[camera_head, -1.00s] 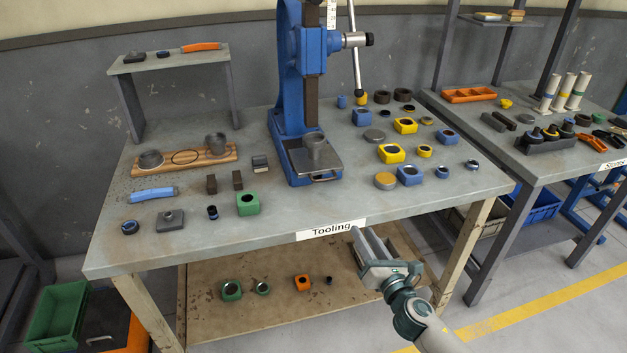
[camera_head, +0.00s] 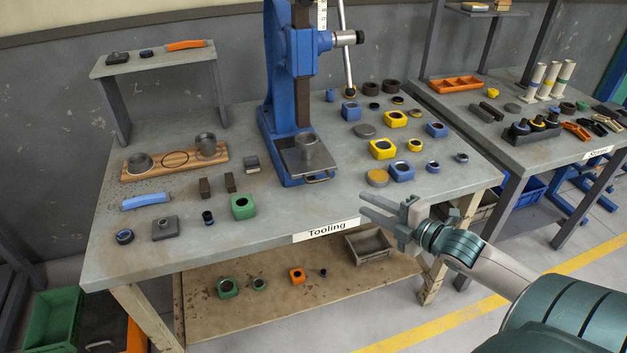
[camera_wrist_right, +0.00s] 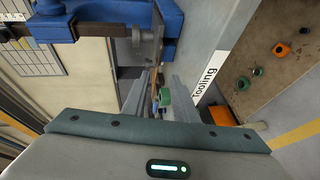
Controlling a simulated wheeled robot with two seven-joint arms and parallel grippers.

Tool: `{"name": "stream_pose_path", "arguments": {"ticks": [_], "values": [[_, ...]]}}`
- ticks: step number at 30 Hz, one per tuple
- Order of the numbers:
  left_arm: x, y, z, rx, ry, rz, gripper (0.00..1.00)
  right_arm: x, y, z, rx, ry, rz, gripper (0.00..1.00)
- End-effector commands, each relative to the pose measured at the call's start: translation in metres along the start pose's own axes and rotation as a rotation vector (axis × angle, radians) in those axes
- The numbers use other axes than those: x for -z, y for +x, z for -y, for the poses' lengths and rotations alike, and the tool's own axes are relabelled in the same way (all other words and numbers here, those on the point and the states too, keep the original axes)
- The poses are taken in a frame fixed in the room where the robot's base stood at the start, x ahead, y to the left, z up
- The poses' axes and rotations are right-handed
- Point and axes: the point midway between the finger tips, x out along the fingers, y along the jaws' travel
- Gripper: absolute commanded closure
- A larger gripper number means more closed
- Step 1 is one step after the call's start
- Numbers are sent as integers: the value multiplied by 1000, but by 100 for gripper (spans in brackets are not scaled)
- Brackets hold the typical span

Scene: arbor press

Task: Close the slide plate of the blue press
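The blue press (camera_head: 275,85) stands on the Tooling table (camera_head: 270,233). Its grey slide plate (camera_head: 326,160) sticks out at the front of the base, with a grey cylindrical part (camera_head: 307,147) standing on it and a thin handle (camera_head: 321,180) at its front edge. My right gripper (camera_head: 364,206) is open and empty, by the table's front edge, to the right of and nearer than the handle, apart from it. In the right wrist view the press (camera_wrist_right: 105,20) shows at the top, beyond the two spread fingers (camera_wrist_right: 158,97). My left gripper is not in view.
Yellow and blue blocks (camera_head: 382,149) stand right of the press. A green block (camera_head: 243,207) and small dark parts lie left of it. The press lever (camera_head: 347,55) hangs at its right. A grey bin (camera_head: 369,243) sits on the lower shelf. The table's front right is clear.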

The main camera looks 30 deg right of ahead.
Motion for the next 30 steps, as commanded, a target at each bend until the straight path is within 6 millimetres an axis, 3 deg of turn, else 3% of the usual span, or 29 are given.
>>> {"name": "stream_pose_path", "arguments": {"ticks": [16,30], "values": [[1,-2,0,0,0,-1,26,-1,8,0,-1,0,2,74],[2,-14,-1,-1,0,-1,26,-1,54,-2,-3,-1,2,74]]}}
